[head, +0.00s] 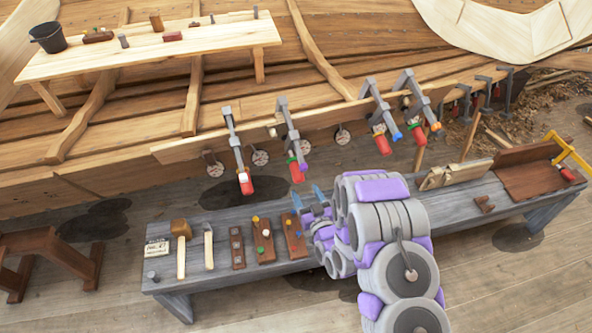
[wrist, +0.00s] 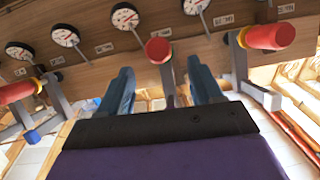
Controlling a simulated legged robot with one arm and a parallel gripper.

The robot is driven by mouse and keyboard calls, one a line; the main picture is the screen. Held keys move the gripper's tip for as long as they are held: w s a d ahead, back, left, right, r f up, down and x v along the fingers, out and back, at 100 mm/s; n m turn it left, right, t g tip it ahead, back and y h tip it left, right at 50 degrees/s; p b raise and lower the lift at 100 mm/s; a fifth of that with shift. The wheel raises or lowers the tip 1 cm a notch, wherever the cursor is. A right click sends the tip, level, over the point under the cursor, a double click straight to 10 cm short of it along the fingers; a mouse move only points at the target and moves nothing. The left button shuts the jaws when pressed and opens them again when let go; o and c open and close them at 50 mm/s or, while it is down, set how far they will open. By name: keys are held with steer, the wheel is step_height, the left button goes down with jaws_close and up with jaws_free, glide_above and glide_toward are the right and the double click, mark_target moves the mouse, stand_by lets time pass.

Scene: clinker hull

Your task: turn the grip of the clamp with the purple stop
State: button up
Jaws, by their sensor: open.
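The clamp with the purple stop is the second from the left on the hull's plank in the head view. It has a grey bar (head: 289,125), a purple stop (head: 303,166) at the bar's lower end and a red grip (head: 297,173) beside it. My gripper (head: 308,195) is open just below this grip. In the wrist view, the red grip (wrist: 158,50) shows nearly end-on, between and just beyond the two open fingers (wrist: 160,66). Nothing is held.
Neighbouring clamps with red grips hang on both sides: one with a white stop (head: 243,177) on the left, one with a blue stop (head: 397,135) on the right. Round gauges (head: 260,157) line the plank. A grey bench (head: 340,255) with tools runs below my arm.

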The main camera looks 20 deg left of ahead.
mark_target(296, 172)
steer(key=b+x, duration=0.1)
steer(key=x, duration=0.9)
steer(key=shift+b, duration=0.4)
steer(key=c, duration=1)
steer(key=shift+o, duration=0.2)
steer(key=shift+r+p, duration=0.1)
steer(key=shift+p, duration=0.45)
steer(key=shift+d+n+t+h+p, duration=0.1)
steer(key=shift+n+t+h+p, duration=0.3)
steer(key=shift+h, duration=0.1)
steer(key=o, duration=1)
steer(key=shift+c, duration=0.2)
